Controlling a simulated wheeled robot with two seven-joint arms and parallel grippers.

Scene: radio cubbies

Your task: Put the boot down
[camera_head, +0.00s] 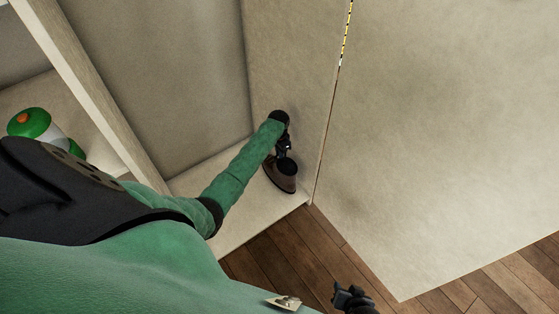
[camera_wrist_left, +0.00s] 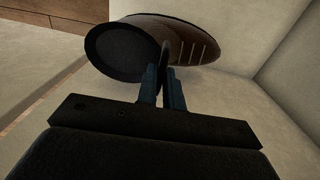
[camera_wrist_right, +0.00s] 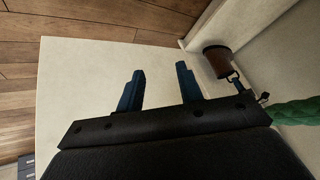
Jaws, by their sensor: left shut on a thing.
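A dark brown boot (camera_head: 281,178) is inside the right-hand cubby, close to its right wall and low over the pale cubby floor. My right gripper (camera_wrist_right: 160,75) is open and empty, low outside the cubby.
The cubby floor (camera_head: 238,222) has bare room left of the boot. A pale divider (camera_head: 95,95) separates it from another cubby holding a green and white object (camera_head: 32,124). A large pale panel (camera_head: 440,120) stands to the right. Wooden floor (camera_head: 285,255) lies in front.

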